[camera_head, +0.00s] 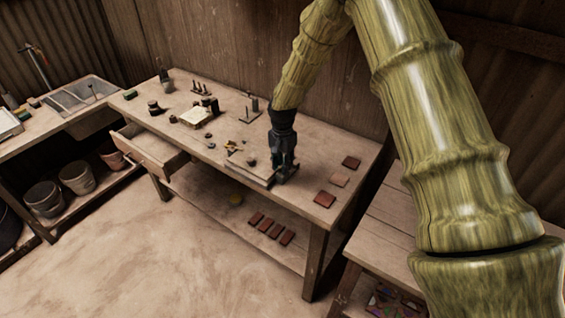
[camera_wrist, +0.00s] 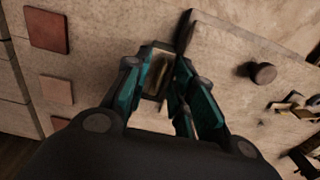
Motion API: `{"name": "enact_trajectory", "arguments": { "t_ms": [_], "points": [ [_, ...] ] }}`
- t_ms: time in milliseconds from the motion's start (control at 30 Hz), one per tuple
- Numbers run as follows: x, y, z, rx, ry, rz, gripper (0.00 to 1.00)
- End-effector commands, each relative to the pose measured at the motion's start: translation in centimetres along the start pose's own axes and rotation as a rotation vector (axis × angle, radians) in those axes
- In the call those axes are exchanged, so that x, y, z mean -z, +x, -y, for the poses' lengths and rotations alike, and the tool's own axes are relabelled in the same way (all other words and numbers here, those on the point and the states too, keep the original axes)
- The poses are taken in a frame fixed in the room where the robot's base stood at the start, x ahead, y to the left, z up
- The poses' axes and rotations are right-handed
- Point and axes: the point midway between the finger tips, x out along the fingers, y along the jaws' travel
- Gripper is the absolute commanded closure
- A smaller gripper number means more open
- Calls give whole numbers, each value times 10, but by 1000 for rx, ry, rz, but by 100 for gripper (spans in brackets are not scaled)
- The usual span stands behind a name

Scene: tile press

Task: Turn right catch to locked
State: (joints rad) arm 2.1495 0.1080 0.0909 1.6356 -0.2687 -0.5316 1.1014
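My gripper (camera_head: 286,172) points down at the right end of a flat wooden board (camera_head: 240,172) on the workbench. In the wrist view its two teal fingers (camera_wrist: 160,82) are part-way together, with a gap between them. A small dark-edged piece with a tan face (camera_wrist: 157,58) shows in this gap; it may be the right catch, but I cannot tell whether the fingers touch it. The board (camera_wrist: 225,55) lies just right of the fingers, with a dark round knob (camera_wrist: 263,73) on it. The catch's position is not readable.
Reddish and tan tiles (camera_head: 325,199) lie on the bench right of my gripper, and show at left in the wrist view (camera_wrist: 47,31). Small tools and a pale block (camera_head: 196,117) stand further left. A drawer (camera_head: 150,150) is open. More tiles (camera_head: 270,228) lie on the lower shelf.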

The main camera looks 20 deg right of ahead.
Motion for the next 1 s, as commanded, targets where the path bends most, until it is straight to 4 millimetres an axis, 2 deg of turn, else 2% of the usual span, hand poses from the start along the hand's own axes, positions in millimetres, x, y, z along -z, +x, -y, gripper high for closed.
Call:
{"name": "enact_trajectory", "arguments": {
  "t_ms": [200,333,767,1000],
  "points": [
    [0,0,0,0,0,0,76],
    [0,0,0,0,-1,0,100],
    [0,0,0,0,-29,0,100],
    [0,1,0,1,-154,-1,100]
  ]
}}
